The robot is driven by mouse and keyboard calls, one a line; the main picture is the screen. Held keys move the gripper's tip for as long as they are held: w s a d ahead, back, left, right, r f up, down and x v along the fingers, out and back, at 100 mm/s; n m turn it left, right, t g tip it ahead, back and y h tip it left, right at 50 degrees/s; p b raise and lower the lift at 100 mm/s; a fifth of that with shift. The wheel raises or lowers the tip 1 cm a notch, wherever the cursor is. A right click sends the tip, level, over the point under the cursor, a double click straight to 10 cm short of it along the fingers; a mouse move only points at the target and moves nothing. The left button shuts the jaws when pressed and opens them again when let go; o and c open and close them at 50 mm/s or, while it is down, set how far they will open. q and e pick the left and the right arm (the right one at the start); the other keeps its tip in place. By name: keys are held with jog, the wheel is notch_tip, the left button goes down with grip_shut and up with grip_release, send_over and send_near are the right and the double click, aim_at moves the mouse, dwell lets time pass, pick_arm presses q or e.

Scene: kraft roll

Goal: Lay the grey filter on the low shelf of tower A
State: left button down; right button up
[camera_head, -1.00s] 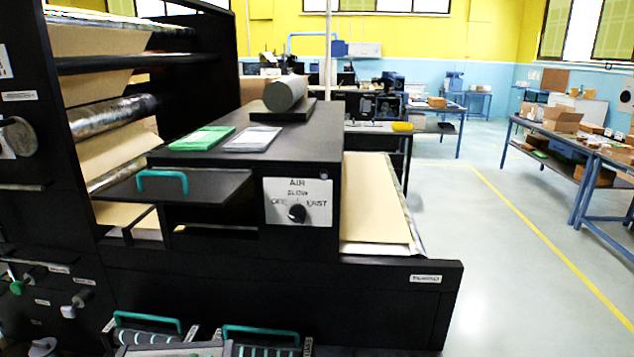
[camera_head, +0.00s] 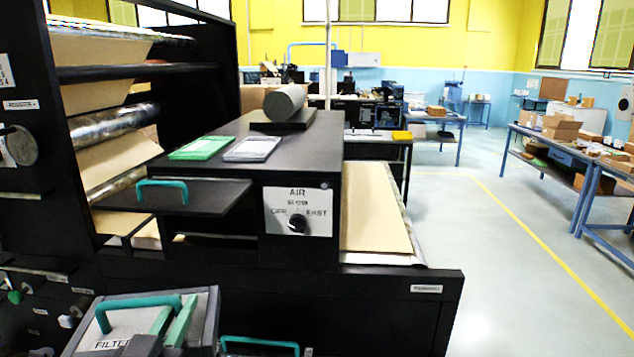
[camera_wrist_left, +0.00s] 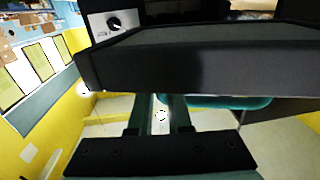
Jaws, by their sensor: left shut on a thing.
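A flat box with a grey top, dark rim, teal handle and a partly readable "FILTER" label, which I take as the grey filter (camera_head: 125,318), is at the lower left of the head view. My left gripper (camera_head: 172,318) is shut on its teal handle and holds it, tilted, in front of the black machine. The wrist view shows the filter's dark side (camera_wrist_left: 190,65) across the picture, with my gripper fingers (camera_wrist_left: 162,108) below it. I cannot make out a tower A label or its low shelf. My right gripper is not in view.
The black machine (camera_head: 300,160) has an AIR knob panel (camera_head: 298,211) and a teal-handled flap (camera_head: 200,196) sticking out. A green pad (camera_head: 201,148) and a grey pad (camera_head: 252,149) lie on top. Another teal handle (camera_head: 260,345) is below. Open floor (camera_head: 540,270) lies right.

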pick_arm(q)
jog(key=s+f, duration=0.5)
jog(key=f, duration=0.5)
jog(key=shift+s+f, duration=0.2)
jog(key=shift+f, duration=0.1)
jog(key=shift+d, duration=0.1)
